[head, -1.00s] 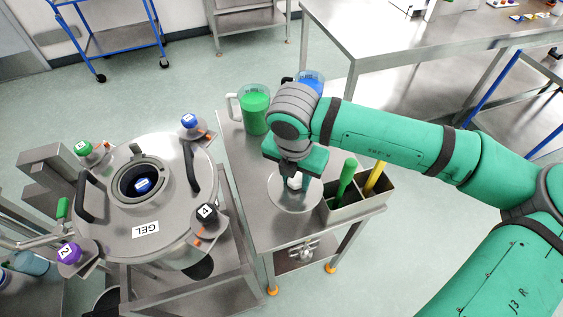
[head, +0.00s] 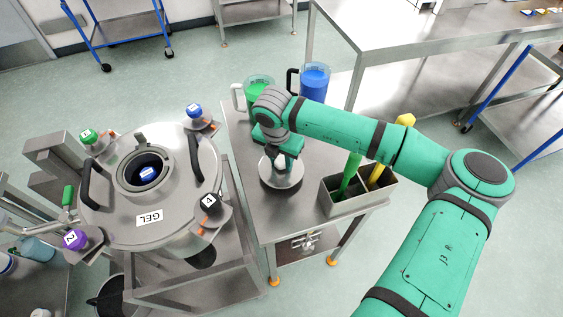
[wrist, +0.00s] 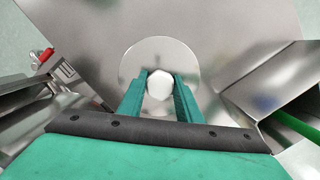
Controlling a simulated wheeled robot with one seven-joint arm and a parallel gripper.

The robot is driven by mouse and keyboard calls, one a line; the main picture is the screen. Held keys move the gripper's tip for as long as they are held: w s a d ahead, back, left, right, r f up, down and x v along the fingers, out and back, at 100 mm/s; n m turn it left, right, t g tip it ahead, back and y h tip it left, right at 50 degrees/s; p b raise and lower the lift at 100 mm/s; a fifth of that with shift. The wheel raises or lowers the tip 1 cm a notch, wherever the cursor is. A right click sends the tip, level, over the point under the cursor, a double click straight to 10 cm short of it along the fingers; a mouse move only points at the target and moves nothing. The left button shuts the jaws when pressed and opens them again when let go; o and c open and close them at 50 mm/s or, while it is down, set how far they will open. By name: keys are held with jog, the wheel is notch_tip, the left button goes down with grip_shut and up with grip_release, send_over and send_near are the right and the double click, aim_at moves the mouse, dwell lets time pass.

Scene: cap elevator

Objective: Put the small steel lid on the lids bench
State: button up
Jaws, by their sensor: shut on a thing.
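The small steel lid (head: 288,181) is a round, shiny disc with a white knob. It lies level over the left middle of a steel bench (head: 290,224). My gripper (head: 280,163) points down at its centre and is shut on the knob. In the wrist view the two green fingers (wrist: 160,88) clasp the white knob, and the lid (wrist: 160,50) spreads out beyond them above the bench top. I cannot tell whether the lid's underside touches the bench.
A green jug (head: 258,88) and a blue jug (head: 314,82) stand at the bench's far end. A steel holder (head: 350,203) with green and yellow handles stands right of the lid. The GEL vessel (head: 150,218), with its central opening, is at left.

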aim_at(279, 164)
jog(key=shift+f, duration=0.6)
jog(key=shift+f, duration=0.2)
jog(key=o, duration=1.3)
jog(key=shift+c, duration=0.2)
jog(key=shift+r, duration=0.1)
notch_tip(279, 164, up, 12)
jog(key=s, duration=0.1)
jog(key=shift+s+a, duration=0.3)
jog(key=shift+a, duration=0.1)
jog(key=shift+d, duration=0.1)
